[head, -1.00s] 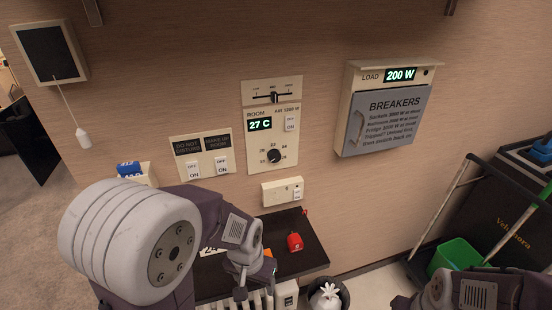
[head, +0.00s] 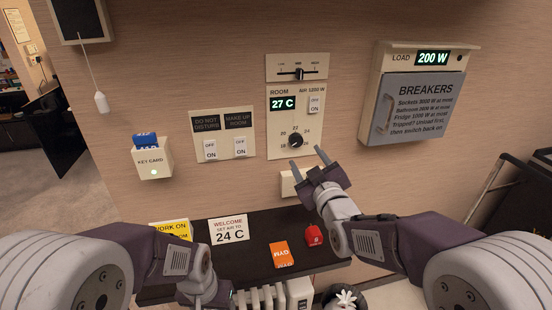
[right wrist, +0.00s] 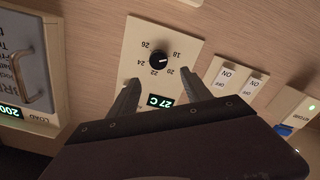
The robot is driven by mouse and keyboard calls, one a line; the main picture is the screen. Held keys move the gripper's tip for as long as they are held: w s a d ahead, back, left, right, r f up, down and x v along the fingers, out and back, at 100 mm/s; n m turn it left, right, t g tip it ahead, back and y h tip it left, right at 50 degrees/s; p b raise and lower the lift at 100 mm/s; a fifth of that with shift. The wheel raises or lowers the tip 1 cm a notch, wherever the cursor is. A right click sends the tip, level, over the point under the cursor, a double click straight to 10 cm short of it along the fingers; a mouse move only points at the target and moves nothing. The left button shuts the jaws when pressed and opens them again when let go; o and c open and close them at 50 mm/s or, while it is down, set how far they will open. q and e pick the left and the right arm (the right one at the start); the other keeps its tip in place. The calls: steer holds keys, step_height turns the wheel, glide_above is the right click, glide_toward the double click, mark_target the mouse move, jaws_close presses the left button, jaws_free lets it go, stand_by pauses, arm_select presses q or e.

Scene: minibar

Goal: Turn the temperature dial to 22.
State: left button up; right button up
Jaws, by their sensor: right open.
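The temperature dial (head: 296,140) is a round black knob on the cream room panel (head: 275,149), below a green 27 C readout (head: 283,104). It also shows, upside down, in the right wrist view (right wrist: 160,60), where its pale mark seems to point toward the 18 and 20 side. My right gripper (head: 308,156) is open, its fingertips just below and right of the dial in the head view. In the right wrist view its fingers (right wrist: 175,72) are spread, with the dial showing between and beyond them; contact is not visible. My left gripper (head: 206,293) is low at left, its fingers unclear.
Switches (head: 226,148) and a key card holder (head: 153,157) are left of the panel. A slider panel (head: 297,68) is above, and the breaker box (head: 415,100) is at right. A dark shelf (head: 255,230) below holds a sign reading 24 C (head: 229,230) and a red object (head: 313,235).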

mark_target(297, 142)
steer(key=p+x, duration=0.1)
steer(key=x, duration=0.8)
steer(key=shift+d+f+p, duration=0.1)
steer(key=shift+d+p, duration=0.05)
steer(key=shift+p, duration=0.2)
jaws_close()
